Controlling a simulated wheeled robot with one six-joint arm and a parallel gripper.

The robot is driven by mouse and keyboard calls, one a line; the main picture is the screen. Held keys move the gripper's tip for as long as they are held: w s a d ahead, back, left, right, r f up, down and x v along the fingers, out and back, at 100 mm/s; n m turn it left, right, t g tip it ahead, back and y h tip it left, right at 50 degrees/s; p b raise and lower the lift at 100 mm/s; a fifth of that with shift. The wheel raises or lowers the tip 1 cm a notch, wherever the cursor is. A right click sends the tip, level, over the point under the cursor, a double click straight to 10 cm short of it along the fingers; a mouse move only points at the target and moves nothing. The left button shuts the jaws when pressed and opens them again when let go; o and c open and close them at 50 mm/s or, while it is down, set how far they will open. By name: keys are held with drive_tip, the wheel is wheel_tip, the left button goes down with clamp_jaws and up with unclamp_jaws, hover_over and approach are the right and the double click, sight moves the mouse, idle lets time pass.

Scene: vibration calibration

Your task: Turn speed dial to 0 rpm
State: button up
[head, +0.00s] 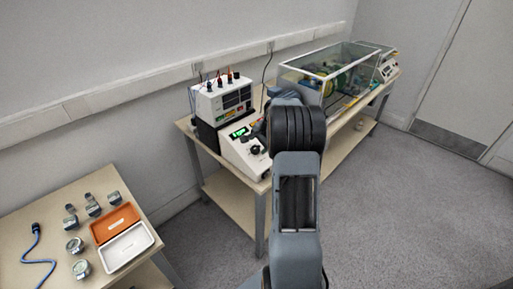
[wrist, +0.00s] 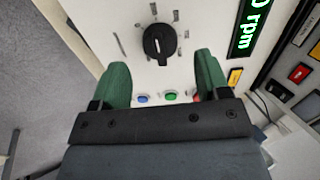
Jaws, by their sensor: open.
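The speed dial is a black round knob (wrist: 159,42) with a white pointer line, on a white panel in the wrist view. Tick marks ring it. A green display (wrist: 247,28) beside it reads "rpm" with a digit that looks like 0, partly cut off by the frame. My gripper (wrist: 160,75) is open, its two green fingers apart on either side below the knob and not around it. In the head view the control unit (head: 243,150) stands on the far table, and my arm hides part of it and my gripper.
Blue and green buttons (wrist: 170,97) sit between my fingers, with a red one partly behind the right finger. A red switch (wrist: 299,73) is at the right. A glass enclosure (head: 330,68) stands farther along the table. A near table (head: 45,200) holds an orange-lidded box and several metal weights.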

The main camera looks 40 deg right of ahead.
sight(257, 147)
drive_tip(key=shift+x, duration=2.05)
drive_tip(key=shift+c, duration=0.2)
drive_tip(key=c, duration=0.9)
